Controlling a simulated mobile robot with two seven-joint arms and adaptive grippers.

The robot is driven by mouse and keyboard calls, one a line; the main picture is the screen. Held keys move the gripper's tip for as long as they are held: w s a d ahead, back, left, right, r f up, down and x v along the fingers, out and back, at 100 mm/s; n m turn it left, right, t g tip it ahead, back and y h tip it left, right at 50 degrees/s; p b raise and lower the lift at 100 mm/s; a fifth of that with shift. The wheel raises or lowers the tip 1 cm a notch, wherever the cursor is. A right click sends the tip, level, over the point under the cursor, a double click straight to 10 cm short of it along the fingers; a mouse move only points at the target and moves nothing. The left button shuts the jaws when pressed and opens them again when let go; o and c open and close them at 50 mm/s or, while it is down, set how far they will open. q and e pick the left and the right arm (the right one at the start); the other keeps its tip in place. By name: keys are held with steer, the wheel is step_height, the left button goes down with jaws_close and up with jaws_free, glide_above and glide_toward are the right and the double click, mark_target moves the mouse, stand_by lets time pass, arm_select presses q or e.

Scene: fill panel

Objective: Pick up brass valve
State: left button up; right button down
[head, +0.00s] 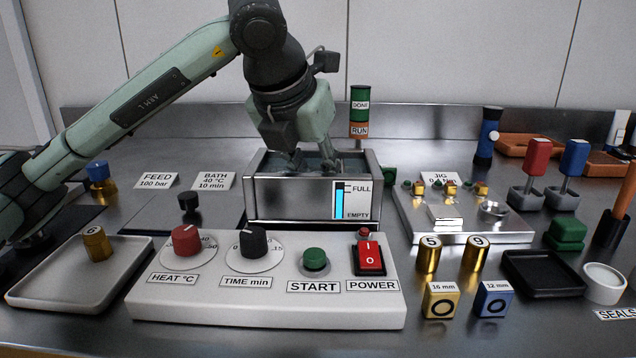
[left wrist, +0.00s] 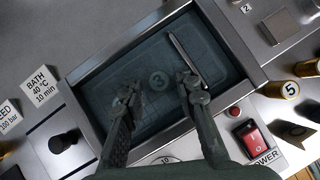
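My left gripper (head: 320,160) reaches down into the metal tank (head: 285,200). Contact cannot be told. Brass cylinders marked 6 (head: 97,244), 5 (head: 428,256) and 9 (head: 475,254) stand outside the tank. My right gripper is not in view.
The tank's walls close in around the left gripper. A thin bar (left wrist: 188,60) lies in the tank. The control panel (head: 260,308) stands in front, the jig plate (head: 470,225) to the right, and a grey tray (head: 55,285) at left. The DONE/RUN light tower (head: 359,112) stands behind.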

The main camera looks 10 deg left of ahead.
arm_select(q)
steer(key=shift+w+f, duration=0.25)
steer(key=shift+f, duration=0.1)
steer(key=shift+c, duration=0.4)
jaws_close()
steer(key=shift+a+r, duration=0.15)
steer(key=shift+r, duration=0.05)
